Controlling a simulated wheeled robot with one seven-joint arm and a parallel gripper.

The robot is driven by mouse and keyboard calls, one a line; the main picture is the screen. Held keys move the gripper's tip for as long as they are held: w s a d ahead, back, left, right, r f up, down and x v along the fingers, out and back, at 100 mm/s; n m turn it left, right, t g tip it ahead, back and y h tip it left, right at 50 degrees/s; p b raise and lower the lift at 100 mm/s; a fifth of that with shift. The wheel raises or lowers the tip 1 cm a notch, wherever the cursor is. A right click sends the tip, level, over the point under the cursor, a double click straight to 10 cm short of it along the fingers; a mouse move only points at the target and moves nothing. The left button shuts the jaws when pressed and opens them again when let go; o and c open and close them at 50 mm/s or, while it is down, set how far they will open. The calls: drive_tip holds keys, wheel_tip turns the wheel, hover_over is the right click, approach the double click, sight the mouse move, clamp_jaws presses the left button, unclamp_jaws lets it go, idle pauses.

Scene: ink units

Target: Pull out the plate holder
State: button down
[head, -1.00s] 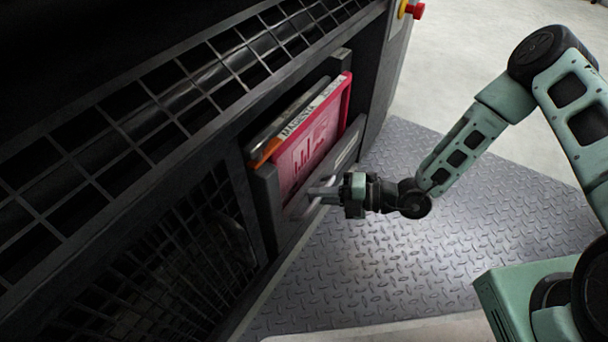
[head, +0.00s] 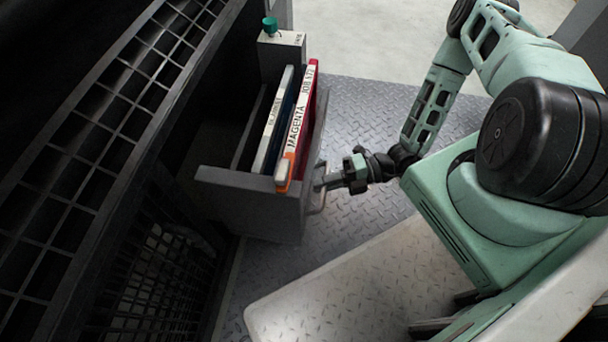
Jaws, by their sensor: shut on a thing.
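The plate holder (head: 250,215) is a grey drawer-like box standing well out from the dark machine front. Two plates stand on edge in it: a red one labelled MAGENTA (head: 296,130) with an orange corner, and a dark one with a pale top edge (head: 272,125) to its left. A loop handle (head: 318,205) is on the holder's outer face. My gripper (head: 322,184) is at that face, shut on the handle. The fingertips are small and partly hidden in shadow.
A grey block with a green knob (head: 270,27) shows behind the plates. The machine's dark grille (head: 130,85) runs along the left. Steel tread-plate floor (head: 365,115) lies right of the holder. My base is close at the lower right.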

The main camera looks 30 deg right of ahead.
drive_tip(key=shift+s+d+p, duration=0.2)
drive_tip(key=shift+s+d, duration=0.55)
drive_tip(key=shift+d, duration=0.3)
drive_tip(key=shift+s+d+p, duration=0.2)
drive_tip(key=shift+s+d, duration=0.55)
drive_tip(key=shift+d, duration=0.25)
drive_tip(key=c, duration=1.5)
unclamp_jaws()
drive_tip(key=shift+o, duration=0.2)
drive_tip(key=p+v, duration=0.3)
drive_tip(key=v, duration=1.4)
drive_tip(key=shift+d+p, duration=0.2)
drive_tip(key=shift+p, duration=0.2)
drive_tip(key=shift+s+f, duration=0.1)
